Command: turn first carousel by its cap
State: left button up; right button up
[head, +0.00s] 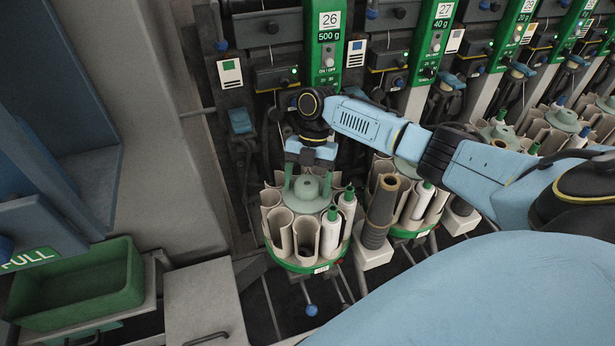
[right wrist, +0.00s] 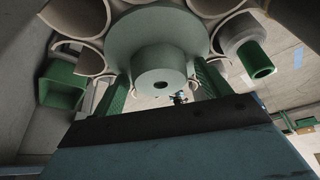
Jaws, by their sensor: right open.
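The first carousel (head: 296,265) is a round green-rimmed holder with a ring of pale open tubes. Its grey-green cap (head: 307,188) rises in the middle. White bobbins with green tops stand in some tubes at its right side. My right gripper (head: 308,182) is over the cap from above, its green fingers on either side of it. In the right wrist view, the cap's round knob (right wrist: 160,68) lies between the two green fingers (right wrist: 162,85), which are open. Whether a finger touches the knob, I cannot tell. My left gripper is not in view.
A second carousel (head: 408,231) stands close on the right, with a grey cone tube (head: 379,212) on a post between them. The unit 26 panel (head: 328,45) rises behind. A green bin (head: 80,285) and grey cabinet stand at left.

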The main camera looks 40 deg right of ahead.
jog(key=v, duration=1.3)
jog(key=shift+r, duration=0.25)
jog(key=shift+s+f, duration=0.1)
jog(key=shift+s, duration=0.05)
